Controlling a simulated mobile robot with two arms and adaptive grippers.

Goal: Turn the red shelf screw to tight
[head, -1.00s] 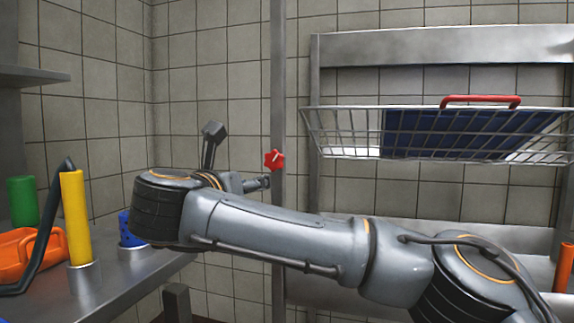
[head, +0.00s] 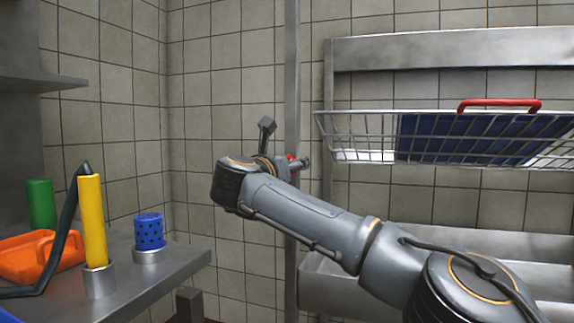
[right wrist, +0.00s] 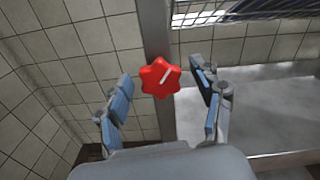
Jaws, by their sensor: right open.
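The red shelf screw (right wrist: 160,77) is a star-shaped knob with a white line on its face, mounted on a grey upright post. The line slants up to the right in the right wrist view. My right gripper (right wrist: 166,103) is open, its blue-padded fingers to the left and right of the knob in that view. I cannot tell whether the knob is between the pads or beyond them. In the head view the screw (head: 291,157) is mostly hidden by my right gripper (head: 285,145). My left gripper is not in view.
A wire basket (head: 352,140) with a blue item and a red handle hangs right of the post (head: 292,60). A metal counter (head: 190,262) at left holds a yellow cylinder (head: 93,215), blue perforated cup (head: 149,230), green cylinder (head: 41,203) and orange container (head: 22,262).

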